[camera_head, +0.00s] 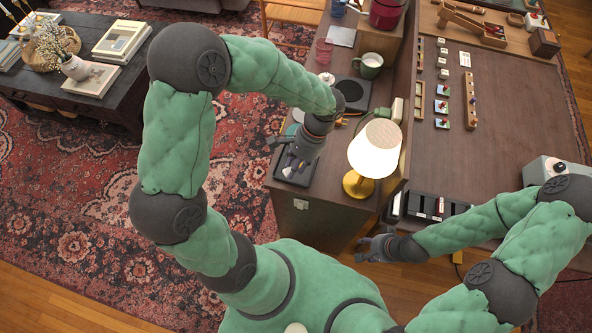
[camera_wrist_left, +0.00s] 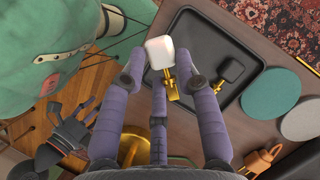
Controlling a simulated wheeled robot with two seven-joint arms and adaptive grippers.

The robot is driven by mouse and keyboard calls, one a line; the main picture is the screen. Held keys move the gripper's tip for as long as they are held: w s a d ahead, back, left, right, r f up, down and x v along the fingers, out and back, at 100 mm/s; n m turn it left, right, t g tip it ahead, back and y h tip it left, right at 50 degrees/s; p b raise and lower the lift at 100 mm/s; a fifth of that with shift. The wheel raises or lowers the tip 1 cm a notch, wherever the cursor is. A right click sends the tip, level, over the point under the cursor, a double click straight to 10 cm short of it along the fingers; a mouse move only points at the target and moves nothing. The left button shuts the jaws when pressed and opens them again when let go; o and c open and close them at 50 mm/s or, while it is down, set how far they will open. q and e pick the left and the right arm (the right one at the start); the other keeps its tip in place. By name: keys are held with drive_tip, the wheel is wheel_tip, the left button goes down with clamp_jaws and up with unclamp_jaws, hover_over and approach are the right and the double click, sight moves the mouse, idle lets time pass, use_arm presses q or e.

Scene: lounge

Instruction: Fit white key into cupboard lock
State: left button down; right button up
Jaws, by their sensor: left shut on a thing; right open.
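The white key (camera_wrist_left: 160,58), with a gold shaft, shows in the left wrist view between the fingers of my left gripper (camera_wrist_left: 168,82), which is shut on it. In the head view this gripper (camera_head: 290,164) is over the black tray (camera_head: 286,178) near the cupboard's front edge; the key is not clear there. In the wrist view a dark-headed key (camera_wrist_left: 231,69) lies in the tray (camera_wrist_left: 262,100), apart from the white key. The cupboard (camera_head: 318,222) has a small pale plate (camera_head: 300,204), perhaps the lock, on its front. My right gripper (camera_head: 372,248) is open and empty beside the cupboard.
A lamp (camera_head: 377,150) with a brass base stands right of the tray. A green mug (camera_head: 368,65) is farther back. In the wrist view, green and grey discs (camera_wrist_left: 271,92) and an orange object (camera_wrist_left: 262,160) lie near the tray. Open floor is to the left.

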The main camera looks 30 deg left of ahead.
sight(296, 177)
use_arm(q)
drive_tip(key=shift+w+f+b, duration=0.15)
drive_tip(key=shift+f+b, duration=0.2)
drive_tip(key=shift+f, duration=0.6)
drive_tip(key=shift+w+f+b, duration=0.1)
drive_tip(key=shift+f+b, duration=0.25)
drive_tip(key=shift+f, duration=0.55)
drive_tip(key=shift+f, duration=0.15)
drive_tip(key=c, duration=0.9)
unclamp_jaws()
drive_tip(key=p+v, duration=0.3)
drive_tip(key=v, duration=0.9)
